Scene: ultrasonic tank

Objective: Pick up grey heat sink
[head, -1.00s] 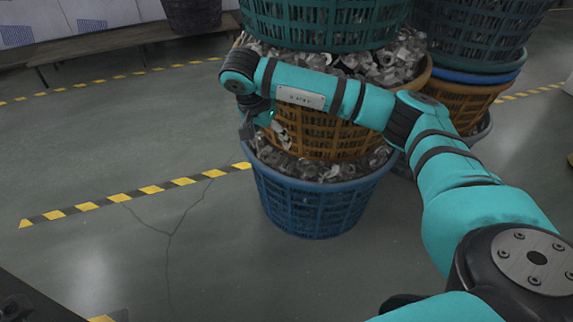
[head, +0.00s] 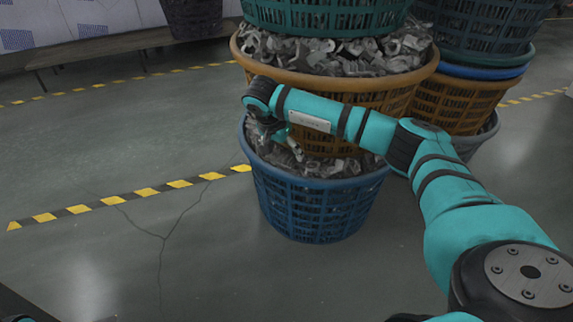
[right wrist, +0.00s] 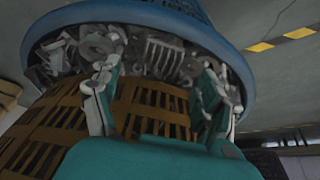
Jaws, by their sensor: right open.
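A grey finned part, seemingly the heat sink (right wrist: 163,55), lies among loose metal parts in the blue basket (head: 318,208). In the right wrist view it shows between and beyond the two fingers. In the head view I cannot pick it out from the other parts. My right gripper (head: 284,142) is open, over the left part of the blue basket's contents, beside the orange basket above. Its two fingers stand apart with nothing held in the right wrist view (right wrist: 160,72). I cannot tell if the fingers touch any parts. My left gripper is not in view.
The orange basket (head: 335,92), full of metal parts, stands stacked on the blue one, close to my right gripper. A green basket (head: 322,20) tops the stack. More stacked baskets (head: 458,100) stand behind right. The floor (head: 110,150) to the left is clear.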

